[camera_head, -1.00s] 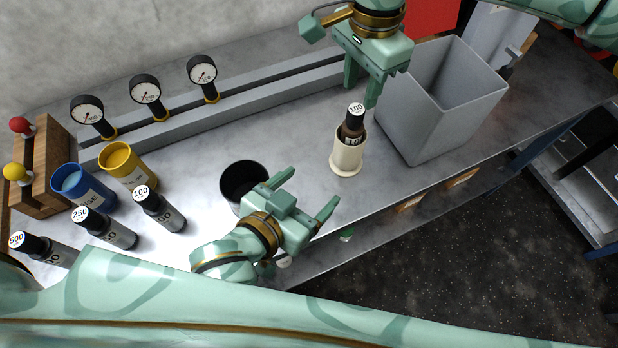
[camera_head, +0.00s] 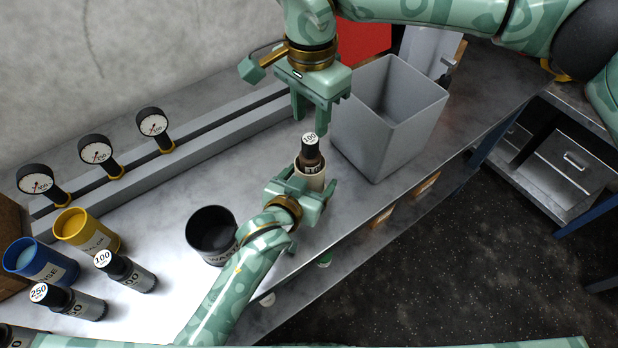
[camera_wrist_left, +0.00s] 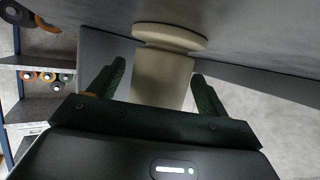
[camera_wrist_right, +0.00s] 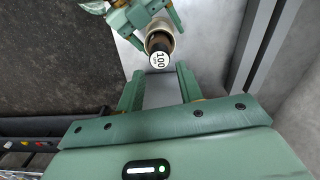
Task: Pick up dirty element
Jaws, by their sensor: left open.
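A dark brown element (camera_head: 311,154) with a white cap marked 100 stands upright in a cream holder (camera_head: 313,178). It also shows in the right wrist view (camera_wrist_right: 158,46). My left gripper (camera_head: 305,188) is open low at the holder, its fingers on either side of it. The left wrist view shows the holder (camera_wrist_left: 162,75) between the fingers, with narrow gaps beside it. My right gripper (camera_head: 309,124) is open and empty just above the cap, pointing down. Part of the holder is hidden behind the left gripper.
A grey open bin (camera_head: 385,135) stands right of the holder. A black waste cup (camera_head: 211,238) is left of my left gripper. Yellow (camera_head: 88,232) and blue (camera_head: 42,263) cups and several capped elements stand further left. Gauges (camera_head: 95,150) line the back rail. The bench's front edge is close.

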